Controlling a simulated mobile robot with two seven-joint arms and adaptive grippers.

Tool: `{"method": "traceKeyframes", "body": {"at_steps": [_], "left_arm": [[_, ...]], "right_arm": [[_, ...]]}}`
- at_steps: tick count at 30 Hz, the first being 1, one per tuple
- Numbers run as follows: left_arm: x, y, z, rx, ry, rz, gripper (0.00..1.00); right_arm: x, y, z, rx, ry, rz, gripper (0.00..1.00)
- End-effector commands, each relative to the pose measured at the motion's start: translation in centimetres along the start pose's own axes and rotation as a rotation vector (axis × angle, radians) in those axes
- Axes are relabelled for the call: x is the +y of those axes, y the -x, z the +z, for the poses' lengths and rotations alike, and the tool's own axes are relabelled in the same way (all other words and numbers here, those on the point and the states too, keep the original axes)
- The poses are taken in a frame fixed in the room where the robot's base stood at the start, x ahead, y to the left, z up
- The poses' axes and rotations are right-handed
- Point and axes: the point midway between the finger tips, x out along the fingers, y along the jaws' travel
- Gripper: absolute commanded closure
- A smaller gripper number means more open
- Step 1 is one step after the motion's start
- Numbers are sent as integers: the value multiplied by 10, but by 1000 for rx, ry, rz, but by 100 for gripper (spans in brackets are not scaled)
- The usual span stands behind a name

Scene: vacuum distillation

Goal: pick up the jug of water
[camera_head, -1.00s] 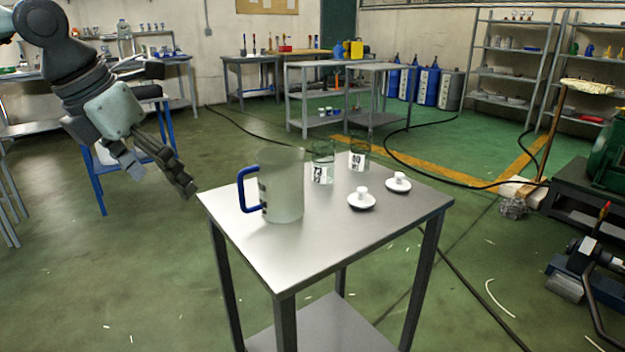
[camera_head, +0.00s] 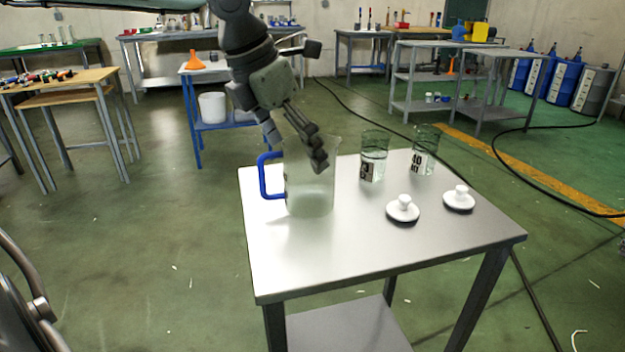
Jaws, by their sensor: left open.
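The jug of water (camera_head: 308,192) is a translucent pitcher with a blue handle (camera_head: 264,177) on its left side. It stands upright at the left back part of the metal table (camera_head: 340,250). My left gripper (camera_head: 296,150) comes down from above and is open. In the picture its fingers overlap the jug's upper part; one finger hides part of the jug's wall. I cannot tell whether it touches the jug. The jug stands on the table. My right gripper is not in view.
Two labelled glass beakers (camera_head: 374,158) (camera_head: 425,150) stand right of the jug. Two white lids with knobs (camera_head: 403,208) (camera_head: 459,198) lie in front of them. The table's front part is clear. A blue stand (camera_head: 215,125) is behind at left.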

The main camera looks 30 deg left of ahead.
Motion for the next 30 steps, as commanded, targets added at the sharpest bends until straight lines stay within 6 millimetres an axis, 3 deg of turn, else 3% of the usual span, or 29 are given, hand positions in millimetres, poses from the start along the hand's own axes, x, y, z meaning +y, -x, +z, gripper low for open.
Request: {"method": "traceKeyframes", "body": {"at_steps": [12,21,30], "left_arm": [[2,-55,0,2,0,-1,3],[2,-59,1,-1,0,0,4],[2,-59,1,-1,0,-1,41]], "right_arm": [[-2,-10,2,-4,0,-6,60],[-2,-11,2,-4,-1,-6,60],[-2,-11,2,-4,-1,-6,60]]}}
